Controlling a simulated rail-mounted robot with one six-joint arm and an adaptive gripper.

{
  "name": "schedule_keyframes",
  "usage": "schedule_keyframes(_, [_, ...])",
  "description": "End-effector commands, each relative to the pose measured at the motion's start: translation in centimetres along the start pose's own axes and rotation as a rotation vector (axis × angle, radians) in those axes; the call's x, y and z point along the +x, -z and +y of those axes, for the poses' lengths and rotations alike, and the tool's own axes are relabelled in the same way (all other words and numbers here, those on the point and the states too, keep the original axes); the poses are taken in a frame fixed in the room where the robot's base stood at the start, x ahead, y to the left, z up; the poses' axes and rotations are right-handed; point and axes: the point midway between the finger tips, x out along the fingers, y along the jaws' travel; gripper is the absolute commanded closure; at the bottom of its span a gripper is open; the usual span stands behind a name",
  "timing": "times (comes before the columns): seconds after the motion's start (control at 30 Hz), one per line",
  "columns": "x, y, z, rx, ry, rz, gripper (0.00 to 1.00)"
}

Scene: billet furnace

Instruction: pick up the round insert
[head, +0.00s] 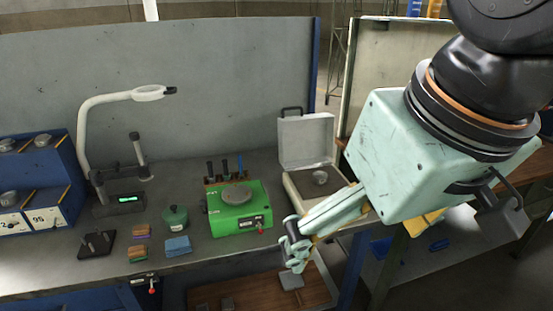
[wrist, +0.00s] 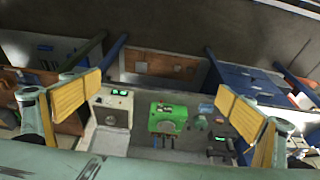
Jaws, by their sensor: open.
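Several round grey metal pieces show, and I cannot tell for sure which is the round insert. One small round piece (head: 320,177) sits in the open white case (head: 306,142) on the bench. A flat grey disc (head: 237,194) lies on top of the green device (head: 239,218). My gripper (head: 295,248) is open and empty, in front of the bench's front edge, right of the green device and below the white case. In the wrist view its two yellow-padded fingers (wrist: 158,92) stand wide apart. The green device (wrist: 168,118) shows between them, beyond the fingertips.
A blue rack (head: 35,185) with more round pieces stands at the far left. A magnifier lamp (head: 110,98), a green lidded pot (head: 175,217), a dark peg stand (head: 97,243) and coloured pads (head: 178,246) share the bench. A grey panel (head: 200,75) closes the back.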

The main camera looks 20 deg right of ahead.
Motion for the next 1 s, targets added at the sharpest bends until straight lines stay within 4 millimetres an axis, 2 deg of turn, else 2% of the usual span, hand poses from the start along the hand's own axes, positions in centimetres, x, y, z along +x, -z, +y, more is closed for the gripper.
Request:
schedule_keyframes(0.27, [0.00,0.00,0.00,0.000,0.000,0.000,0.00])
schedule_keyframes(0.8, [0.00,0.00,0.00,0.000,0.000,0.000,0.48])
schedule_keyframes(1.0, [0.00,0.00,0.00,0.000,0.000,0.000,0.49])
